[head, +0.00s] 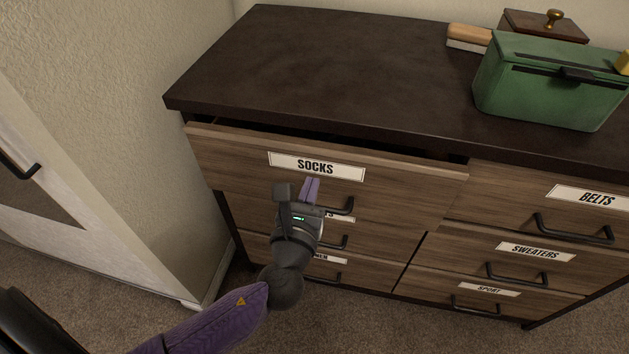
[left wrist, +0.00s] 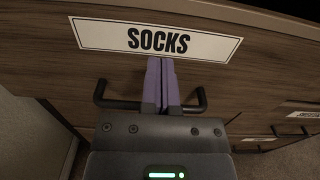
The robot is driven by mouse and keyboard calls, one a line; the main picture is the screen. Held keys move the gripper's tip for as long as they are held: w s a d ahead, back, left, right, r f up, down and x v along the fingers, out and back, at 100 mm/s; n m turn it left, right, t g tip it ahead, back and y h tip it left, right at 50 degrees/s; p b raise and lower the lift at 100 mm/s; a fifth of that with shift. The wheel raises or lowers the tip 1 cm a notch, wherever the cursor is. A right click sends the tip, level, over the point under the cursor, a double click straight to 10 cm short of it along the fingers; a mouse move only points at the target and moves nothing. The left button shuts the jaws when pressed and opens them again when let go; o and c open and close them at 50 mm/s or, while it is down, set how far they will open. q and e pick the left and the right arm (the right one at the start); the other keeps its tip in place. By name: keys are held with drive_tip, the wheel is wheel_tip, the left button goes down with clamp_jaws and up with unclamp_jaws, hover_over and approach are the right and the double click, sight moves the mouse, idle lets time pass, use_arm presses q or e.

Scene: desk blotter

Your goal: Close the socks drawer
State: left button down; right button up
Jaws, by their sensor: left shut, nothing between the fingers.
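The socks drawer (head: 233,160) is the top left drawer of the dresser. It stands slightly out from the dresser, with a dark gap along its top edge. Its white SOCKS label (head: 316,167) also shows in the left wrist view (left wrist: 157,41). My left gripper (head: 312,182) is shut and empty, its purple fingers pointing at the drawer front just below the label. In the left wrist view the fingers (left wrist: 161,82) lie in front of the dark handle (left wrist: 112,103), between its two ends. I cannot tell if they touch the drawer. My right gripper is out of view.
The belts (head: 500,200), sweaters (head: 470,255) and sport (head: 440,284) drawers on the right look shut. A green box (head: 545,85), a brush (head: 468,38) and a brown box (head: 540,27) stand on the dresser top (head: 320,65). A wall and white door are left.

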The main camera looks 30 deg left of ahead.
sight(316, 167)
use_arm(q)
drive_tip(key=shift+x, duration=0.95)
drive_tip(key=shift+w, duration=0.15)
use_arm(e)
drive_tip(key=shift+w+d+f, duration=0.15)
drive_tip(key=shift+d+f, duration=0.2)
use_arm(q)
drive_tip(key=x, duration=0.4)
drive_tip(key=shift+w, duration=0.2)
drive_tip(key=shift+w+a+r, duration=0.1)
drive_tip(key=shift+a+r, duration=0.1)
drive_tip(key=shift+r, duration=0.05)
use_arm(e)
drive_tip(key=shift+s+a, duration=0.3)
